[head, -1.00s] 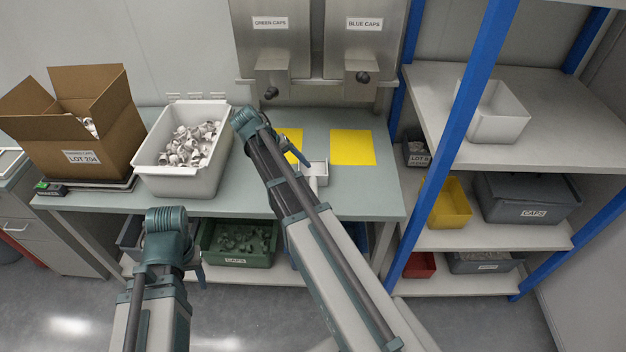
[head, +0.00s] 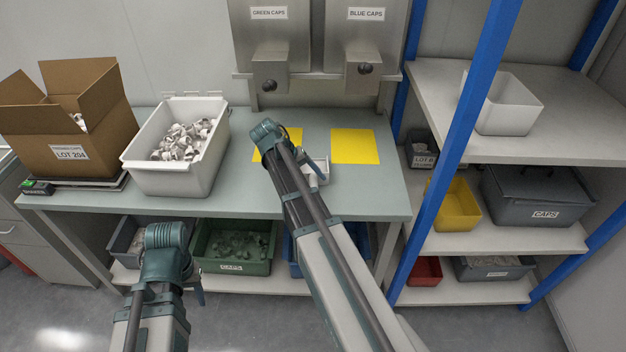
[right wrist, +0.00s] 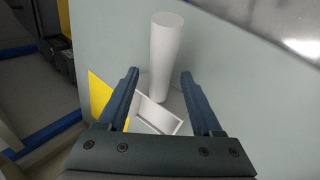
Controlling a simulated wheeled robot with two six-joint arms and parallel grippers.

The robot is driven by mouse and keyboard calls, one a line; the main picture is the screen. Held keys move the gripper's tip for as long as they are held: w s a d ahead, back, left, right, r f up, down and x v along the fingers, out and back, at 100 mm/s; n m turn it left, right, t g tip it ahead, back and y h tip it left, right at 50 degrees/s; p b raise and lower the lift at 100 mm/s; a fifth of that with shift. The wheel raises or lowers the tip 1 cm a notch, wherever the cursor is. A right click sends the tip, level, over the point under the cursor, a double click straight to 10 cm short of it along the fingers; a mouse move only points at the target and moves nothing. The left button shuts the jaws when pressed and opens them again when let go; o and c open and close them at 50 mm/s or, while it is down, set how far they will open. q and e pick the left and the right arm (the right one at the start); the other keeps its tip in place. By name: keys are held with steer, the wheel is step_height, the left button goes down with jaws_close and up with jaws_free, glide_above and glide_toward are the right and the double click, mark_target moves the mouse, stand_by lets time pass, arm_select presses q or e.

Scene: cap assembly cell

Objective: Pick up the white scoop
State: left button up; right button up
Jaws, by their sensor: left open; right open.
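The white scoop (head: 320,168) lies on the bench at the front of the yellow squares, partly hidden by my right arm in the head view. In the right wrist view its upright-looking round handle (right wrist: 167,45) shows beyond and between the fingers, with the open tray part (right wrist: 155,117) below. My right gripper (right wrist: 160,74) is open, with a finger on either side of the scoop and no visible grip on it. My left gripper (head: 199,287) is open and empty, low in front of the bench and away from the scoop.
Two yellow squares (head: 355,146) mark the bench top. A white bin of caps (head: 178,180) and a cardboard box (head: 60,142) stand at left. Dispensers (head: 365,69) hang behind. A blue-posted shelf (head: 455,150) bounds the right. The bench's right front is clear.

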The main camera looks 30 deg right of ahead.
steer(key=shift+s+d+f, duration=0.1)
steer(key=shift+d+f, duration=0.25)
steer(key=shift+f, duration=0.3)
steer(key=shift+r, duration=0.1)
jaws_close()
